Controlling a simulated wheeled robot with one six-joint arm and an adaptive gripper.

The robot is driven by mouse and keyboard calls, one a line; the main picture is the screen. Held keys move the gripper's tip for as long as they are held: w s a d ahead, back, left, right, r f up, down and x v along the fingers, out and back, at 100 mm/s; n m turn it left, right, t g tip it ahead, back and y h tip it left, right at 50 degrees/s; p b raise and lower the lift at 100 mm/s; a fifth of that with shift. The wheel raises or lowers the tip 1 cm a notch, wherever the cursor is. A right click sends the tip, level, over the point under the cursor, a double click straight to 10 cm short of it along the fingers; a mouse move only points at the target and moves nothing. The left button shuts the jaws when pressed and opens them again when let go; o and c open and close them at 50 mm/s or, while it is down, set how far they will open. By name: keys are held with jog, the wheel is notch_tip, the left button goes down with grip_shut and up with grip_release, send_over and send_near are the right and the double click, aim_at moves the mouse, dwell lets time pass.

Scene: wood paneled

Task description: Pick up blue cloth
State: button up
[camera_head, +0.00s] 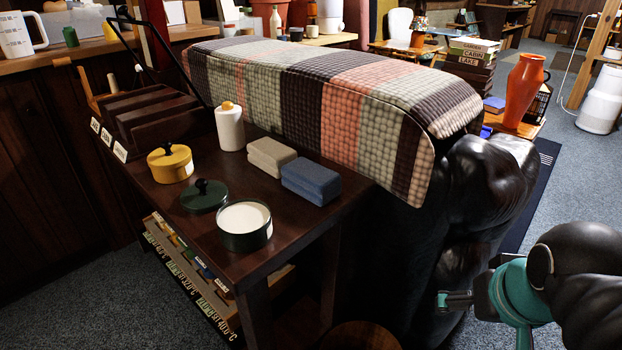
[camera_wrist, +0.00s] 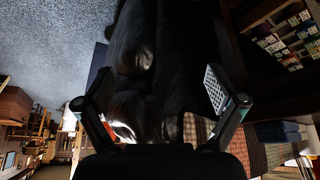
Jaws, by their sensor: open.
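The blue cloth (camera_head: 311,182) lies folded as a thick, flat stack near the right edge of a dark wooden side table, beside a folded beige cloth (camera_head: 271,155). A dark blue patch at the right of the wrist view (camera_wrist: 278,131) appears to be the same cloth. My gripper (camera_head: 456,300) is at the lower right in the head view, apart from the table and to the right of the blue cloth. In the wrist view my gripper (camera_wrist: 147,92) has its fingers spread wide, with nothing held between them.
The table (camera_head: 300,222) also holds a yellow pot (camera_head: 170,164), an open green pot (camera_head: 245,228), its lid (camera_head: 204,195) and a white bottle (camera_head: 230,127). A black leather armchair (camera_head: 480,190) with a checkered blanket (camera_head: 330,95) stands between gripper and table. Carpet is clear at front left.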

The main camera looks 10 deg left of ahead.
jog(key=w+a+r+n+g, duration=0.1)
jog(key=w+a+r+n, duration=0.2)
jog(key=w+a+r, duration=0.35)
notch_tip(320, 180, up, 12)
jog(key=n+g+p, duration=0.3)
jog(key=n+g, duration=0.1)
jog(key=n, duration=0.5)
send_over(314, 171)
notch_tip(314, 171, down, 8)
jog(key=shift+w+r+b, duration=0.15)
jog(key=shift+b, duration=0.55)
jog(key=shift+f+b, duration=0.45)
jog(key=shift+f, duration=2.25)
jog(key=c, duration=1.2)
